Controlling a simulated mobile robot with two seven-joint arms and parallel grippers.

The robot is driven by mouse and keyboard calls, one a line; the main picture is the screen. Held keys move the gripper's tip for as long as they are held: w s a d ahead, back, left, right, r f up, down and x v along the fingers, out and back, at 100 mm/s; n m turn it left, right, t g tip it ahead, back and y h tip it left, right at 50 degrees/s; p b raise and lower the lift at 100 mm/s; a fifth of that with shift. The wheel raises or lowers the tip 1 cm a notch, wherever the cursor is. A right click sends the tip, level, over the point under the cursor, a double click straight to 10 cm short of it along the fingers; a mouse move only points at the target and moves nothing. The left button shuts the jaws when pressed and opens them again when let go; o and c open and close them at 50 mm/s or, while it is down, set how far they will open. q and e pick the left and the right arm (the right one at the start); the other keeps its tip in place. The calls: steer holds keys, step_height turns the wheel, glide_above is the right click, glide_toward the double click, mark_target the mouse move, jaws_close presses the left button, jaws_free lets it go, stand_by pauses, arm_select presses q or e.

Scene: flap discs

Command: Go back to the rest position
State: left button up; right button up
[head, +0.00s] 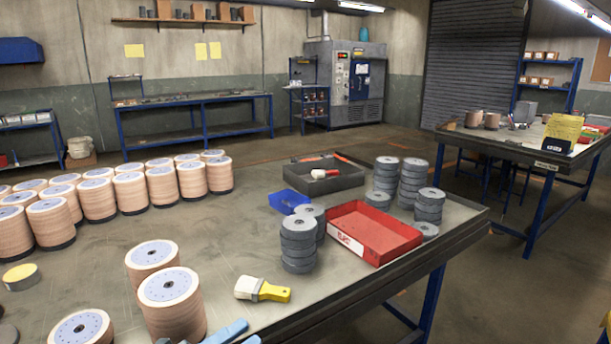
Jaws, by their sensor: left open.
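My left gripper (239,335) shows only in part at the bottom edge of the head view. Its light blue fingers are apart, with nothing seen between them; the rest is cut off by the frame. It is near the table's front side, right of the closest stacks of tan discs (171,305) and below a paint brush with a yellow handle (263,289). My right gripper is not in view.
The worktable (215,240) holds rows of tan disc stacks (128,192), grey disc stacks (298,245), a red tray (373,232), a blue bin (289,200) and a dark tray (323,178). Bare tabletop lies around the brush. A second table (540,150) stands at right.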

arm_select(q)
steer(key=s+a+f+n+y, duration=0.1)
steer(key=s+f+n+y, duration=0.3)
steer(key=f+n, duration=0.3)
steer(key=s+a+f+n+y, duration=0.1)
steer(key=s+f+n+y, duration=0.4)
steer(key=n, duration=0.6)
steer(key=s+a+f+n+y+p, duration=0.1)
steer(key=s+f+n+y, duration=0.3)
steer(key=f+n, duration=0.5)
steer(key=shift+s+a+n+y, duration=0.2)
steer(key=shift+a+n+y, duration=0.35)
steer(key=shift+y, duration=0.45)
steer(key=shift+d, duration=0.1)
